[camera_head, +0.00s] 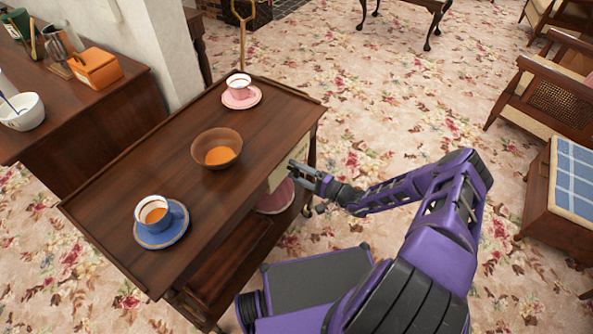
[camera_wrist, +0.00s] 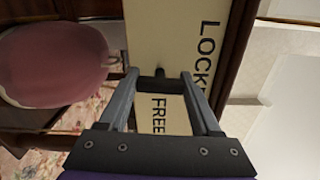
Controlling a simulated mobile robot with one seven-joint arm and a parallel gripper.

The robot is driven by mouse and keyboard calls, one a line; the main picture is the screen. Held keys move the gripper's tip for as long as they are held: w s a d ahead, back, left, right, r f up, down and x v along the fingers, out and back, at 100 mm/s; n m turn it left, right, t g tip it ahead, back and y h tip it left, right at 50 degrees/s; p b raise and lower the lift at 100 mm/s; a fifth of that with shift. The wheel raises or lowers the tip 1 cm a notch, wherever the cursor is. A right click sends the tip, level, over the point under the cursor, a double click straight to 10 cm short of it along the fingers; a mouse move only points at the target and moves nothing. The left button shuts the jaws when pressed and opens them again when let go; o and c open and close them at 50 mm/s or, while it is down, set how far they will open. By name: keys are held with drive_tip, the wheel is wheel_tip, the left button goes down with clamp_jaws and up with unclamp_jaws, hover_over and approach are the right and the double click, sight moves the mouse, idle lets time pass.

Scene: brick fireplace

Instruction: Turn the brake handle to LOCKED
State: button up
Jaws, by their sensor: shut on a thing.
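The cream brake panel (camera_wrist: 150,30) is on the end of the wooden tea cart; its edge also shows in the head view (camera_head: 282,178). In the wrist view it carries the sideways words "LOCK…", partly cut off, and "FREE" below it. The small dark brake handle (camera_wrist: 159,72) sits between my fingertips, just above the word FREE. My gripper (camera_wrist: 158,84) is shut on the handle, and it also shows at the cart's end in the head view (camera_head: 298,171). The fingers hide part of the panel, and the handle's exact angle is hard to tell.
The cart top (camera_head: 190,195) bears a blue cup and saucer (camera_head: 160,222), a brown bowl (camera_head: 216,149) and a pink cup and saucer (camera_head: 240,92). A round pink thing (camera_wrist: 55,65) is beside the panel.

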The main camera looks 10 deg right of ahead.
drive_tip(key=shift+n, duration=0.3)
drive_tip(key=o, duration=1.4)
drive_tip(key=shift+d, duration=0.1)
drive_tip(key=v, duration=1.7)
drive_tip(key=shift+s+r, duration=0.1)
drive_tip(key=shift+s, duration=0.05)
